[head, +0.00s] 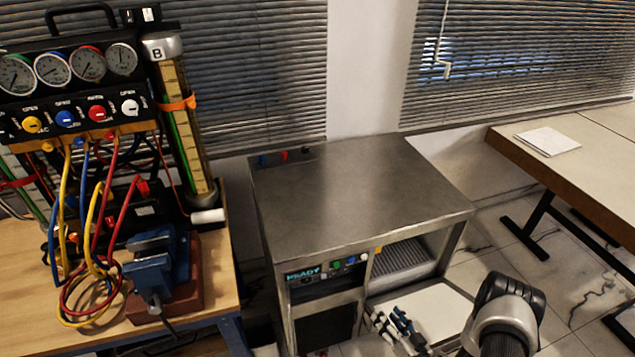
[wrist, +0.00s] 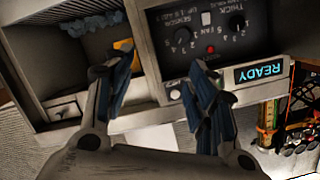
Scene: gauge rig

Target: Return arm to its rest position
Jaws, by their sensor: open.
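My gripper (head: 400,325) shows low in the head view, just in front of the steel cabinet (head: 350,200). In the wrist view my gripper (wrist: 163,80) has its two blue-grey fingers wide apart, with nothing between them. Beyond the fingers, the cabinet's control panel (wrist: 205,45) appears upside down, with knobs and a lit READY display (wrist: 262,74). In the head view my arm rises at the bottom right, and part of it is cut off by the frame edge.
The gauge rig (head: 75,95) with hoses and a blue vise (head: 155,268) stand on the wooden bench (head: 215,300) at left. A table (head: 600,150) with a white paper (head: 547,141) is at right. The cabinet's open bay (head: 412,258) faces my arm. The cabinet top is clear.

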